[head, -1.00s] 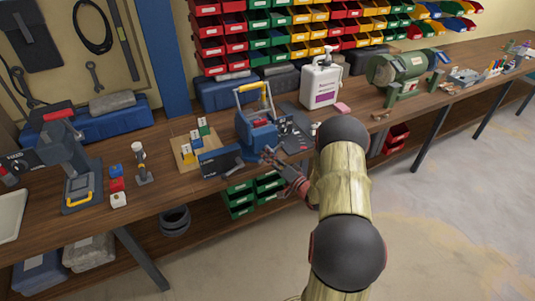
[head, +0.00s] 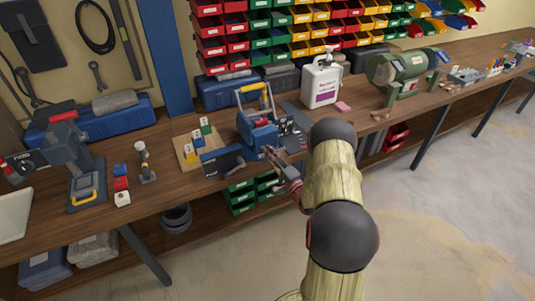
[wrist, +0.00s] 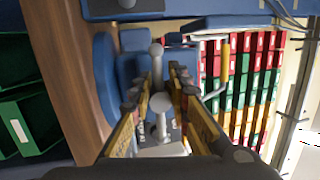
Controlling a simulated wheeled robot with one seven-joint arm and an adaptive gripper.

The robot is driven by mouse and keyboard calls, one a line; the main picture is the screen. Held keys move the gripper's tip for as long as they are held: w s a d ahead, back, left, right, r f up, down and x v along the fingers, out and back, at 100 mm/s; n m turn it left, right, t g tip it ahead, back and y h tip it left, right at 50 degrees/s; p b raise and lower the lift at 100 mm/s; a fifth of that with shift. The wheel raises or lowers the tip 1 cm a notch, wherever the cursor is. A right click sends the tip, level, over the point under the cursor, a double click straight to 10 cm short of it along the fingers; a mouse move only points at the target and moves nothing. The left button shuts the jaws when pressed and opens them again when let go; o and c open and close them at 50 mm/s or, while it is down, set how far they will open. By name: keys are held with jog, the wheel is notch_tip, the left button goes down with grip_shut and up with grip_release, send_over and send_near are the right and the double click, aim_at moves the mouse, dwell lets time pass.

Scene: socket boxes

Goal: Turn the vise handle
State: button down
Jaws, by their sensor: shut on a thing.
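The blue vise (head: 222,160) sits at the front edge of the wooden bench in the head view, and blue parts of its body (wrist: 105,75) show in the wrist view. The vise handle is a grey bar with rounded knob ends (wrist: 157,50). It stands between the two fingers of my gripper (wrist: 161,82) in the wrist view, and they are shut on it. In the head view my gripper (head: 269,153) is just right of the vise, at the bench edge. My gripper hides the handle there.
A blue tool carrier with a yellow handle (head: 260,135) stands behind the vise. Green bins (head: 240,197) sit under the bench. The floor at right is clear.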

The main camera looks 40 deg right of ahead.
jog(key=shift+s+f, duration=0.1)
jog(key=shift+f, duration=0.2)
jog(key=c, duration=2)
grip_release()
jog(key=o, duration=0.4)
jog(key=shift+r, duration=0.2)
jog(key=shift+c, duration=0.2)
jog(key=v, duration=1.1)
jog(key=shift+s, duration=0.45)
jog(key=shift+f, duration=0.1)
